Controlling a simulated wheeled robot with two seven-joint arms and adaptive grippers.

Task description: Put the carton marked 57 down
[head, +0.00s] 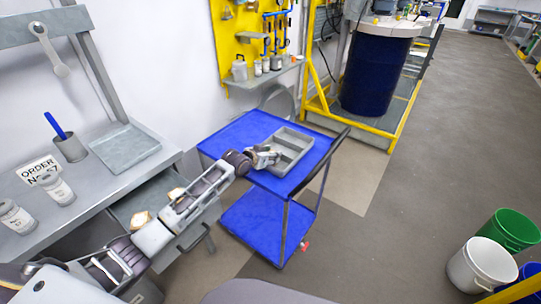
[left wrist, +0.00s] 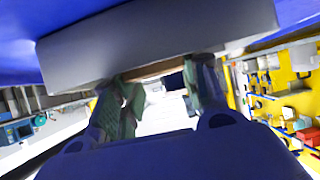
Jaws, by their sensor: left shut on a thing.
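My left gripper (head: 268,156) reaches in from the left over the blue cart, at the near left side of the grey divided tray (head: 304,141). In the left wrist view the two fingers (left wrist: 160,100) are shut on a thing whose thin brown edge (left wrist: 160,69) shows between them. I take it for the carton; its 57 marking is not visible, and the gripper hides it in the head view. A grey wall (left wrist: 150,42) lies just beyond the fingertips. I cannot tell whether the carton touches the tray. My right gripper is in neither view.
The blue cart (head: 235,141) has a lower shelf and a dark handle at right. A grey bench (head: 95,186) with jars, a cup and an order sign (head: 40,172) stands left. A blue drum (head: 376,70) stands behind; buckets (head: 482,264) stand right. Floor right of the cart is clear.

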